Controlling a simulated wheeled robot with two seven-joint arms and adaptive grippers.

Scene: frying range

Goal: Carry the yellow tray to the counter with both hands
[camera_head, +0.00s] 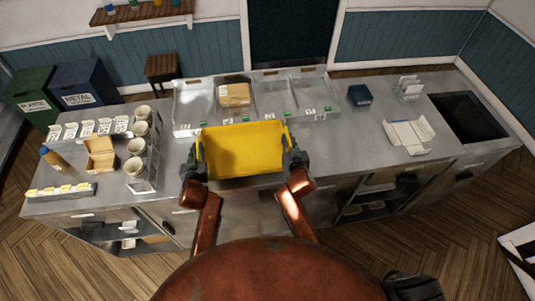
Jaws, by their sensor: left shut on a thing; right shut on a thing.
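The yellow tray (243,150) is in the middle of the head view, in front of and partly over the near edge of the metal counter (370,145). It looks roughly level. My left gripper (196,160) is shut on the tray's left side. My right gripper (290,150) is shut on its right side. The tray looks empty, with a shadow inside. I cannot tell whether its underside touches the counter.
Behind the tray stands a clear divided bin (310,93) holding a brown package (234,95). Cups (135,167), a cardboard box (100,153) and a bottle (54,158) stand left. A white open carton (408,133) and a sink (468,115) are right. Counter between tray and carton is clear.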

